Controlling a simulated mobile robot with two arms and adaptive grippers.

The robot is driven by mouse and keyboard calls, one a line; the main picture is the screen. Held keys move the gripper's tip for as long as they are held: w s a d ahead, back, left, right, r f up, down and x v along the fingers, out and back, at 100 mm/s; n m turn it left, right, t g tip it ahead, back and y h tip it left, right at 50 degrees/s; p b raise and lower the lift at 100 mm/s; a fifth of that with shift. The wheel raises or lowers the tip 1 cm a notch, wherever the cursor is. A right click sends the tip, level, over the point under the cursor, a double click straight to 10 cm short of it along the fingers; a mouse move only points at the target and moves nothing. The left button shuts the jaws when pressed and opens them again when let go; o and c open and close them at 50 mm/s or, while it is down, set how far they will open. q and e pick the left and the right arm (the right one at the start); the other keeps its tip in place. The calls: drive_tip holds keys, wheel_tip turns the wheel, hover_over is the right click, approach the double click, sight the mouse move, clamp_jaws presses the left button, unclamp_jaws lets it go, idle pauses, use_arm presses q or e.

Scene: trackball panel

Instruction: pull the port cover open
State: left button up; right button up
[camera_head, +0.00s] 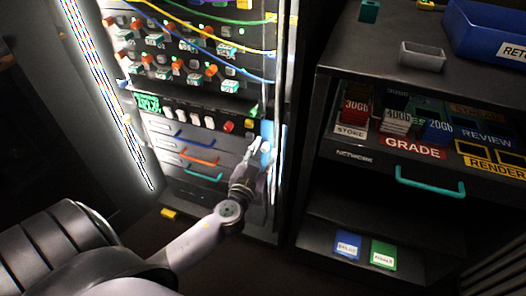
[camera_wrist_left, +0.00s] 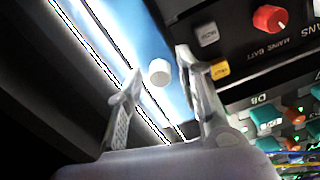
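A blue panel, which looks like the port cover (camera_wrist_left: 140,33), carries a round white knob (camera_wrist_left: 159,71) in the left wrist view. In the head view the blue cover (camera_head: 267,131) is a narrow upright strip on the right edge of the rack front. My left gripper (camera_head: 262,146) reaches up to it there. In the left wrist view my left gripper (camera_wrist_left: 159,78) is open, its two fingers either side of the knob with gaps visible. I cannot tell how deep the knob sits between them. My right gripper is in neither view.
The rack has a red knob (camera_wrist_left: 270,18), a yellow button (camera_wrist_left: 219,70), drawers with blue, orange and teal handles (camera_head: 203,175), and cables above. A dark shelf unit (camera_head: 330,110) with a teal handle (camera_head: 430,186) stands to the right.

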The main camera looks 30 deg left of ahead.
use_arm(q)
clamp_jaws()
idle(0.6)
